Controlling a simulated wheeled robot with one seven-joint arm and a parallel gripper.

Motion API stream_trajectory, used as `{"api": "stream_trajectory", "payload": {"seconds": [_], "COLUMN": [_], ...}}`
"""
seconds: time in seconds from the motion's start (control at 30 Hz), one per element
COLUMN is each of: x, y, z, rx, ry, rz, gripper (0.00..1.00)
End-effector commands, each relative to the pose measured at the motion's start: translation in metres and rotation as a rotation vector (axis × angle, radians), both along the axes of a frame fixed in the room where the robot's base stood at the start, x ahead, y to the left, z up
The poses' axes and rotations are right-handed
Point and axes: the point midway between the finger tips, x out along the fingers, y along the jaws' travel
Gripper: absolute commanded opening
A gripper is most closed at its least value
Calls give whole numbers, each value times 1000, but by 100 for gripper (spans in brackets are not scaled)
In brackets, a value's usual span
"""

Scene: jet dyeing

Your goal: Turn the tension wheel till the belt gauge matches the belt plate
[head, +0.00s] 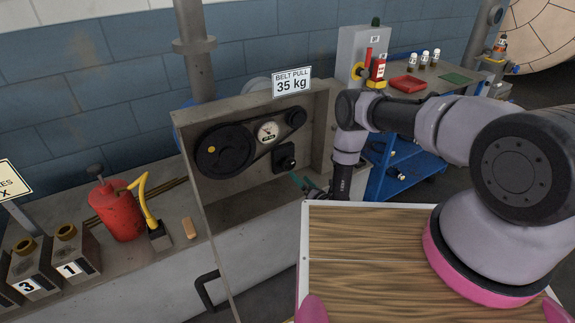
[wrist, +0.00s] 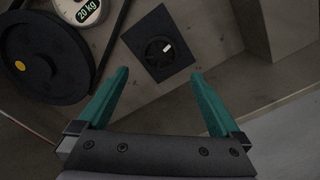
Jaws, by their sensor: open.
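The belt plate (head: 292,81) stands on top of the grey housing and reads "BELT PULL 35 kg". The round white belt gauge (head: 267,131) sits between the pulleys; in the wrist view, its lower part (wrist: 88,10) shows "20 kg", and its top is cut off.
A large black pulley (head: 222,150) with a yellow dot and a small pulley (head: 296,117) carry the belt. The housing's wall (wrist: 275,25) juts out right of the knob. A red can (head: 117,210) and numbered blocks (head: 70,262) stand left.

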Motion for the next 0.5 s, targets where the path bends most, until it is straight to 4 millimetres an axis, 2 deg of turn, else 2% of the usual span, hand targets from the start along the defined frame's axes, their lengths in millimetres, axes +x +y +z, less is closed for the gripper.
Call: {"api": "stream_trajectory", "payload": {"seconds": [0.3,0.5], "x": [50,72], "y": [35,48], "z": [2,1], "rx": [3,4], "ry": [-3,0], "rz": [2,-1], "gripper": [100,100]}}
